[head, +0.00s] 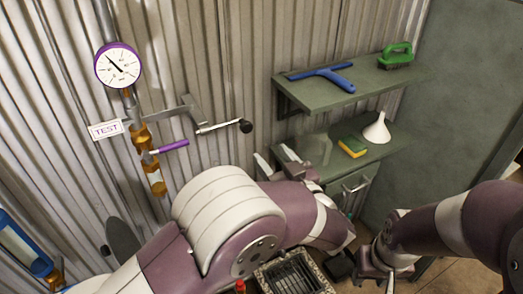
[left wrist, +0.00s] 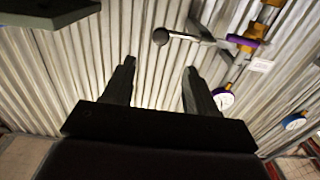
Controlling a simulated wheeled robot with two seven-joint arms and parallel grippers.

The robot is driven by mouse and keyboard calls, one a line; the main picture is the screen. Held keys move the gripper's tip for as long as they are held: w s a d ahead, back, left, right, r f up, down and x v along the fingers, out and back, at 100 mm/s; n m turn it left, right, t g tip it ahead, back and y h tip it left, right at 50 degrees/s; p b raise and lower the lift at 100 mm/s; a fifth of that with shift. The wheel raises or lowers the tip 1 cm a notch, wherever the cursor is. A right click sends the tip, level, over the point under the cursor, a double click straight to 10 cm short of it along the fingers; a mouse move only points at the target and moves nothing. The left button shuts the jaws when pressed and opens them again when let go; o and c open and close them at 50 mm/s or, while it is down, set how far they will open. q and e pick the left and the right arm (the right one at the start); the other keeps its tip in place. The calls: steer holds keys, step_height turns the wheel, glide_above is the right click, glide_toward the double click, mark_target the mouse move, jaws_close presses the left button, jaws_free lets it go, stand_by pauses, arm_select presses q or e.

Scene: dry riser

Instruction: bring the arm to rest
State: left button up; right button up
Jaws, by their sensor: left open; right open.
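My left arm reaches across the middle of the head view. Its gripper (head: 276,160) is open, with its pale fingertips in front of the corrugated wall, below and right of a crank with a black knob (head: 245,126). In the left wrist view the two dark fingers of the left gripper (left wrist: 160,72) stand apart with only wall between them. The crank's knob (left wrist: 161,36) is beyond the fingertips, apart from them. My right gripper (head: 377,272) is low at the right of the head view, open; its fingers show only partly. I see nothing held in either gripper.
A gauge (head: 118,65), TEST label (head: 106,130) and purple valve handle (head: 173,146) are on the wall pipe. A green shelf (head: 345,93) bears a blue squeegee (head: 322,76) and green brush (head: 396,57). Below are a sponge (head: 352,147), funnel (head: 377,130) and floor grate (head: 292,275).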

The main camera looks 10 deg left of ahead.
arm_select(q)
steer(key=shift+s+d, duration=0.15)
steer(key=shift+s, duration=0.15)
